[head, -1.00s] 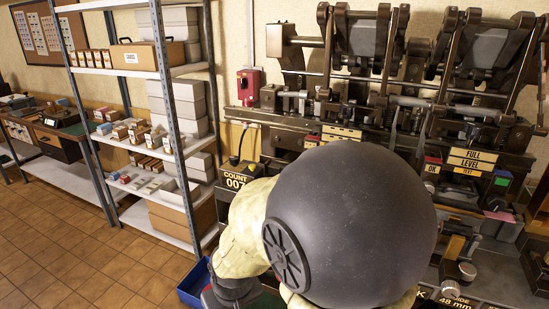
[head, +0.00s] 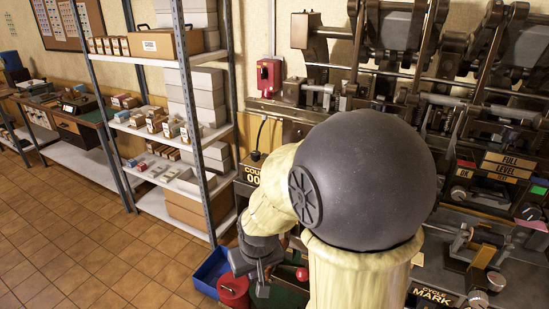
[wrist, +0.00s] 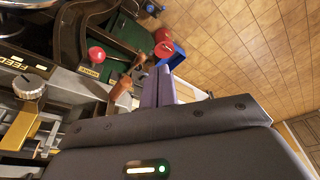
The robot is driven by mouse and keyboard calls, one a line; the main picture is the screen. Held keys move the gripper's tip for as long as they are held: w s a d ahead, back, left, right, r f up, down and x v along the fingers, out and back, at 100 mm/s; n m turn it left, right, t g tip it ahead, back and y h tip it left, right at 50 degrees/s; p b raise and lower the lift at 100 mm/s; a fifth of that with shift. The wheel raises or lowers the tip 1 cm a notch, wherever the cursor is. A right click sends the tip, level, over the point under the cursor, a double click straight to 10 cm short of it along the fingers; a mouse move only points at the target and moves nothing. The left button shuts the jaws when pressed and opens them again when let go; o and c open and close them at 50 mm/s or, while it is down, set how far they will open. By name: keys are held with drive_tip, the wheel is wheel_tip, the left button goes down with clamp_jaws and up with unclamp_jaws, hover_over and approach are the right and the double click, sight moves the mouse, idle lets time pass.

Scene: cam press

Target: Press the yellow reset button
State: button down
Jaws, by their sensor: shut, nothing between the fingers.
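I cannot make out a yellow reset button in either view; my arm hides part of the press front. The cam press (head: 470,125) fills the right of the head view, with dark levers and rollers. My gripper (head: 262,289) hangs low at the bottom centre of the head view, beside the red can and the blue bin. In the wrist view my gripper (wrist: 166,86) shows its two fingers together, shut and empty. The fingers point toward the blue bin and the green surface.
A red can (head: 233,291) stands by a blue bin (head: 207,272). A red ball knob (wrist: 97,54) is near the green surface (wrist: 130,36). A red wall box (head: 269,78) hangs behind. A grey shelf (head: 165,205) stands left; tiled floor (head: 70,250) is clear.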

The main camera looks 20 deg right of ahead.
drive_tip(key=w+d+r+m+t+y+p, duration=0.1)
drive_tip(key=w+d+r+p, duration=0.35)
drive_tip(key=w, duration=0.45)
drive_tip(key=w+d+r+m+t+y+p, duration=0.1)
drive_tip(key=w+d+r+p, duration=0.3)
drive_tip(key=w, duration=0.5)
drive_tip(key=w+d+r+m+t+p, duration=0.2)
drive_tip(key=w+d+r+p, duration=0.15)
drive_tip(key=w+r, duration=0.4)
drive_tip(key=w+d+r+m+t+p, duration=0.2)
drive_tip(key=w+d+r+p, duration=0.1)
drive_tip(key=w+d, duration=0.3)
drive_tip(key=shift+w+d, duration=0.15)
drive_tip(key=shift+d, duration=1.1)
drive_tip(key=shift+f, duration=0.15)
drive_tip(key=shift+f+b, duration=2.7)
drive_tip(key=shift+f, duration=1.6)
drive_tip(key=shift+f, duration=0.4)
